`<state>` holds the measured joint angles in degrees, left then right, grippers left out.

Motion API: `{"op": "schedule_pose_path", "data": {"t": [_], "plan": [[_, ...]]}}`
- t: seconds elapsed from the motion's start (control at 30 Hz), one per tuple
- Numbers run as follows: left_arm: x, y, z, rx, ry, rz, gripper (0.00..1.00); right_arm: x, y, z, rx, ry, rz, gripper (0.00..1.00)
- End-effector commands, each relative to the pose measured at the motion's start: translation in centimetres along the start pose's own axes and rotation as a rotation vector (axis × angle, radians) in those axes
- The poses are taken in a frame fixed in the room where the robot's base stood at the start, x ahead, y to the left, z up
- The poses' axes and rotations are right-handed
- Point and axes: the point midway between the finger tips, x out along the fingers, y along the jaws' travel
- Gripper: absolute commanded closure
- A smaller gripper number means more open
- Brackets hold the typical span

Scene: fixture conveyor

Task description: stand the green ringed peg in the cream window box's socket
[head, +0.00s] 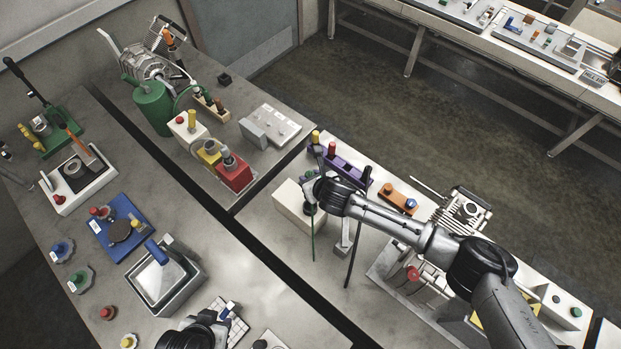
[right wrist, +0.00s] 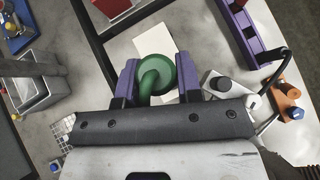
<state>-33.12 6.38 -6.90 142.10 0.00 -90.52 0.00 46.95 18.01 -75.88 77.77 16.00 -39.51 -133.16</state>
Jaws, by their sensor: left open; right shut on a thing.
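My right gripper (head: 312,196) is over the cream window box (head: 291,204) in the middle of the head view. In the right wrist view its purple fingers (right wrist: 158,85) are shut on the green ringed peg (right wrist: 155,70). The peg shows its round green head and a ring, with the cream box's pale top (right wrist: 183,95) behind it. The peg's lower end and the socket are hidden, so I cannot tell whether the peg is in the socket. My left gripper (head: 195,331) is at the bottom edge of the head view, partly cut off and away from the box.
A purple rack (head: 348,167) stands behind the box, with an orange block (head: 398,199) to the right. A red box (head: 234,176) is at the back left. A grey bin (head: 165,283) with a blue-handled tool stands near the left gripper. Bare bench lies left of the cream box.

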Motion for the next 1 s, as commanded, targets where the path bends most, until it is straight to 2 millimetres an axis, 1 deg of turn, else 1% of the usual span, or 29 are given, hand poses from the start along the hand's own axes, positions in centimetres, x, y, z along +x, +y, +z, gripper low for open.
{"op": "schedule_pose_path", "data": {"t": [0.13,0.6,0.87,1.0], "plan": [[0.0,-0.1,0.1,0.004,-0.001,-0.004,0.57,0.2,0.1,-0.1,-0.005,-0.002,0.006,1.0],[0.0,-0.4,0.2,0.013,-0.005,-0.011,0.57,0.1,0.1,-0.2,-0.013,-0.001,0.015,1.0],[1.0,-0.2,0.5,0.007,-0.004,-0.006,0.57,1.0,0.1,-1.3,-0.012,-0.001,0.016,1.0],[1.7,0.0,0.7,0.002,-0.003,-0.002,0.57,1.8,0.1,-2.2,-0.012,-0.001,0.015,1.0]]}}
